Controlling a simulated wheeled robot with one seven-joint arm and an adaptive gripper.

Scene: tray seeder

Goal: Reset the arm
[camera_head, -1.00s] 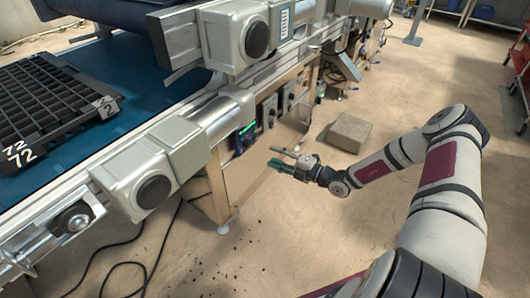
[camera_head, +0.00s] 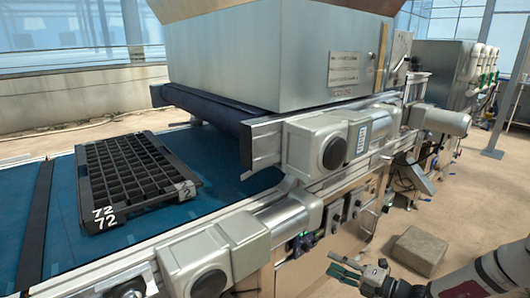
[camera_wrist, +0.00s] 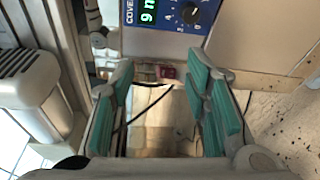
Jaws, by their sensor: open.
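My gripper (camera_head: 345,267) shows at the lower right in the head view, at the end of my grey and white arm, beside the seeder's side panel. In the wrist view my gripper (camera_wrist: 161,100) has its two green-padded fingers spread apart, with nothing between them. Beyond the fingertips is a blue control box (camera_wrist: 170,14) with a green lit display and a dark knob. The same control box (camera_head: 302,244) shows small in the head view, left of my gripper.
A black seed tray (camera_head: 92,200) marked 72 lies on the blue conveyor belt (camera_head: 230,198). Grey motor housings (camera_head: 205,258) stick out along the machine's edge. A concrete block (camera_head: 420,250) stands on the floor behind my gripper. Open floor lies to the right.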

